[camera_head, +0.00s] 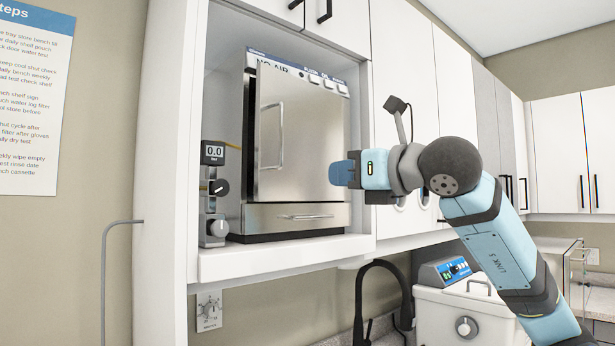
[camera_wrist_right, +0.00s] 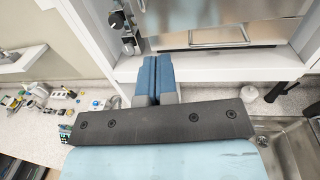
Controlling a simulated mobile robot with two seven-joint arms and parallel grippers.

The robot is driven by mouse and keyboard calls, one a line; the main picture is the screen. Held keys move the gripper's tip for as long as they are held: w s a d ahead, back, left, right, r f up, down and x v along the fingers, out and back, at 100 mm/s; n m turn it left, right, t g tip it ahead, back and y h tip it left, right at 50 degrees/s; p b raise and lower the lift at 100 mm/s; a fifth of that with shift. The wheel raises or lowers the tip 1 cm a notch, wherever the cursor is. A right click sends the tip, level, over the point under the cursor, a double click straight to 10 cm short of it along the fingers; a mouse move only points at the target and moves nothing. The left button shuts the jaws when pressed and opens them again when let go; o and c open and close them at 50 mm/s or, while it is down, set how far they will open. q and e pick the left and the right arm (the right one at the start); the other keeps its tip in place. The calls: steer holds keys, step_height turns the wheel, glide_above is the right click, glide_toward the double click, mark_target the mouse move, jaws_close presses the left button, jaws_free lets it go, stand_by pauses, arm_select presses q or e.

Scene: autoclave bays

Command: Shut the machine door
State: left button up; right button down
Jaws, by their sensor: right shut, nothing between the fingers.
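The machine is a steel autoclave (camera_head: 298,218) in an open cabinet bay. Its door (camera_head: 310,140) is a brushed metal panel with a vertical handle (camera_head: 262,138) on its left side. The door stands a little ajar: its left edge juts outward, overlaps the top label, and leaves a dark gap behind it. My right gripper (camera_head: 342,173) is shut and empty, its blue fingers by the door's lower right corner. I cannot tell whether they touch it. The fingers also show in the wrist view (camera_wrist_right: 153,80), with the drawer handle (camera_wrist_right: 218,38) beyond. My left gripper is out of view.
A gauge with knobs (camera_head: 214,190) stands left of the machine. The bay's white shelf edge (camera_head: 285,258) runs below. A black tap (camera_head: 375,290) and a white lidded unit (camera_head: 465,315) are lower right. White cabinet doors (camera_head: 400,60) flank the bay's right side.

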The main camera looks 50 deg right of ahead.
mark_target(277, 179)
steer(key=w+p, duration=0.2)
steer(key=w, duration=0.3)
steer(key=w+p, duration=0.2)
steer(key=w, duration=0.4)
steer(key=shift+w+a+r, duration=0.1)
steer(key=shift+w+a, duration=0.1)
steer(key=shift+w, duration=0.05)
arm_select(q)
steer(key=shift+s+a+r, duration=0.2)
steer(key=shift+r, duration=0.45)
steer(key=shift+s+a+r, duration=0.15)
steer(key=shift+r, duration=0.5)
arm_select(e)
steer(key=shift+w, duration=0.65)
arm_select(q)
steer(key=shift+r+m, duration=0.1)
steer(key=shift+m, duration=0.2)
